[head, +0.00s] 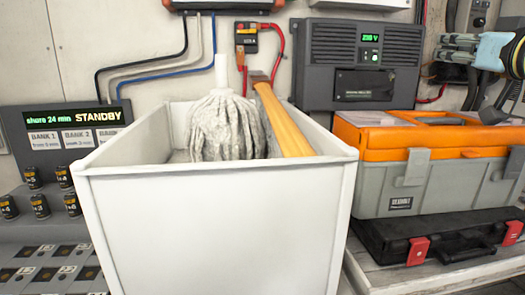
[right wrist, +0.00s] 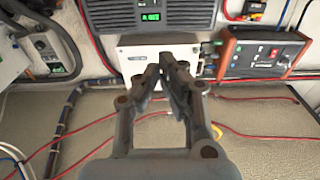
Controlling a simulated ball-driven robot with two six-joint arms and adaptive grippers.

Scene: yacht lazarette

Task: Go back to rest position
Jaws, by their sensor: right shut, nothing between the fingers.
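My right gripper (head: 442,48) is at the upper right of the head view, raised in front of the wall and above the orange and grey toolbox (head: 420,180). In the right wrist view my right gripper (right wrist: 168,66) has its fingertips together with nothing between them. It points toward a wall with a white box and a dark vented unit, apart from them as far as I can tell. My left gripper is not in view.
A white bin (head: 210,230) holding a mop head (head: 222,125) and a wooden handle (head: 285,125) stands in front. A black case (head: 440,235) lies below the toolbox. A grey 230 V unit (head: 350,60) and cables are on the wall. Batteries (head: 40,205) stand at left.

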